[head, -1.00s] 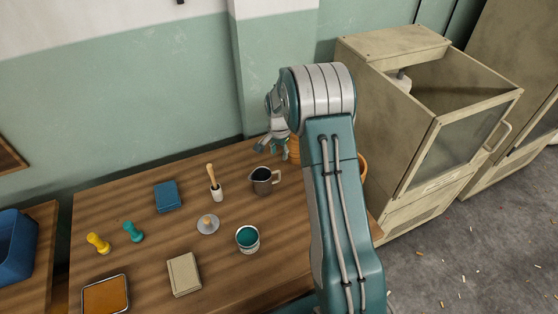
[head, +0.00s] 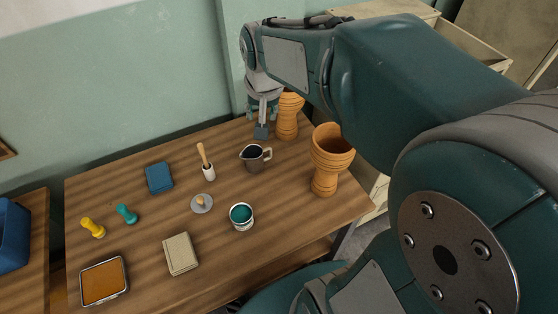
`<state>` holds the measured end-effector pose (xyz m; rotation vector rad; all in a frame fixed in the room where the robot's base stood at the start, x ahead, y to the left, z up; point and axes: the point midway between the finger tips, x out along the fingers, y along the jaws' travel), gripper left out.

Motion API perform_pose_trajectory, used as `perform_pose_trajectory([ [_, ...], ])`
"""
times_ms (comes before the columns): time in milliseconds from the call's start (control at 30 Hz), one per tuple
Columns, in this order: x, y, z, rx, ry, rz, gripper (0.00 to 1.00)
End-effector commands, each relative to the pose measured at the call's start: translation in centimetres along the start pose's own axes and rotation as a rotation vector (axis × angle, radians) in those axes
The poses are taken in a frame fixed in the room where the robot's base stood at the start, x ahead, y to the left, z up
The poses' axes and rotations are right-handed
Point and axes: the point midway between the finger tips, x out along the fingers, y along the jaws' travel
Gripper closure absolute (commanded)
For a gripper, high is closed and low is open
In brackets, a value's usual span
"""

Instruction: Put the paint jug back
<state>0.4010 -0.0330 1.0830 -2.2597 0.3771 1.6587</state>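The paint jug (head: 251,158) is a small grey metal pitcher with dark content and a handle on its right. It stands upright on the wooden table (head: 225,262). My gripper (head: 262,128) hangs fingers down just behind and above the jug, apart from it in the picture. Nothing shows in its grip, but the finger spacing is unclear from this angle. Two orange-brown goblet drums stand to the right: one (head: 290,116) beside my gripper, the other (head: 328,160) nearer the table's right edge.
A teal paint can (head: 242,222), a grey lidded disc (head: 202,204), a brush in a white cup (head: 208,172), a blue book (head: 159,178), a beige book (head: 180,254), stamps (head: 126,213) and an orange tray (head: 104,283) occupy the table. A blue bin (head: 12,240) stands left.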

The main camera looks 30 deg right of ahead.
Motion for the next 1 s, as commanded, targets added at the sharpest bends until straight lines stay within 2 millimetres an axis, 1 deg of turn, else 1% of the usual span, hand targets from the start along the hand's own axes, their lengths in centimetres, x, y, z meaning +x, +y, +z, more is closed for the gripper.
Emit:
perform_pose_trajectory([
  [33, -1.2, 0.1, 1.3, -0.036, 0.021, -0.01, 0.5],
  [200, -4.1, 0.7, 5.6, -0.163, 0.076, -0.034, 0.5],
  [400, -6.1, 1.7, 10.6, -0.306, 0.141, -0.055, 0.5],
  [500, -6.4, 2.2, 12.4, -0.361, 0.166, -0.062, 0.5],
  [600, -6.5, 2.5, 13.5, -0.395, 0.18, -0.065, 0.5],
  [700, -6.5, 2.6, 13.9, -0.408, 0.184, -0.066, 0.5],
  [1000, -6.5, 2.6, 13.8, -0.408, 0.184, -0.065, 0.5],
])
